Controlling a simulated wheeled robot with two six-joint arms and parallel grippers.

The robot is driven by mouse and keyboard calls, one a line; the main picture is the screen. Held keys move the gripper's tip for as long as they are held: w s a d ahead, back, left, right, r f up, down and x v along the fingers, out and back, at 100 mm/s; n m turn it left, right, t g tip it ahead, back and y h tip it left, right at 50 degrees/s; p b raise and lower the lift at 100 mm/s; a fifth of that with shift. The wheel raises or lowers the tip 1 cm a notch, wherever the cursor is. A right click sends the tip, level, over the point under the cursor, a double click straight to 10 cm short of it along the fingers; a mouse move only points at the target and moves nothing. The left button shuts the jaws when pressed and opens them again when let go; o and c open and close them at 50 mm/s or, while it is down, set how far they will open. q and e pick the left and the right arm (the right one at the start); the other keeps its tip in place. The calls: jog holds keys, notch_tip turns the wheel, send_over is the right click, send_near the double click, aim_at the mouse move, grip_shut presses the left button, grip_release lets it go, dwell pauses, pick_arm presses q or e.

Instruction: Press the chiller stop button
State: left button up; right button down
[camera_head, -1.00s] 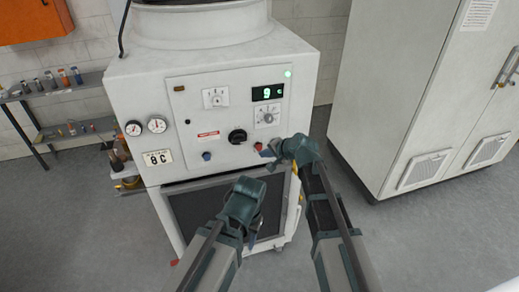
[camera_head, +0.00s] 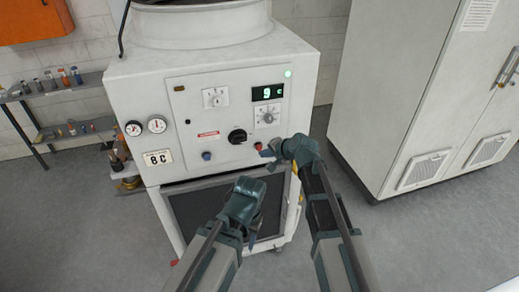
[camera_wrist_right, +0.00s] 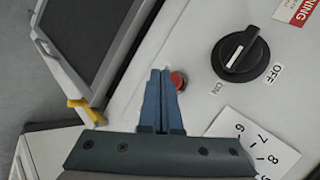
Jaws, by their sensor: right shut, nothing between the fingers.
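The white chiller (camera_head: 221,176) stands ahead with its control panel facing me. A red button (camera_head: 258,146) is at the panel's lower right; in the right wrist view the red button (camera_wrist_right: 181,80) shows partly behind the fingertips. A blue button (camera_head: 206,155) sits at the panel's lower left. My right gripper (camera_head: 268,154) is shut and empty, its tips right beside the red button; the wrist view shows the blue fingers (camera_wrist_right: 160,75) together. I cannot tell whether they touch the button. My left gripper (camera_head: 256,222) hangs in front of the dark grille; its jaws are unclear.
A black rotary switch (camera_head: 237,136) with ON and OFF labels is near the red button. The lit display (camera_head: 267,92) reads 9. A white cabinet (camera_head: 390,110) stands at the right and a shelf (camera_head: 60,91) at the left. Grey floor lies between chiller and cabinet.

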jog(key=shift+w, duration=0.1)
dwell(0.3)
jog(key=shift+w+a, duration=0.1)
jog(key=shift+w, duration=0.2)
jog(key=shift+w+a, duration=0.15)
jog(key=shift+w, duration=0.3)
dwell(0.7)
jog(key=shift+s, duration=0.15)
jog(key=shift+s+d, duration=0.25)
jog(key=shift+s, duration=0.45)
jog(key=s, duration=0.1)
jog(key=s+d, duration=0.1)
jog(key=s, duration=0.2)
jog(key=shift+s+d, duration=0.3)
jog(key=shift+s, duration=0.05)
dwell(0.8)
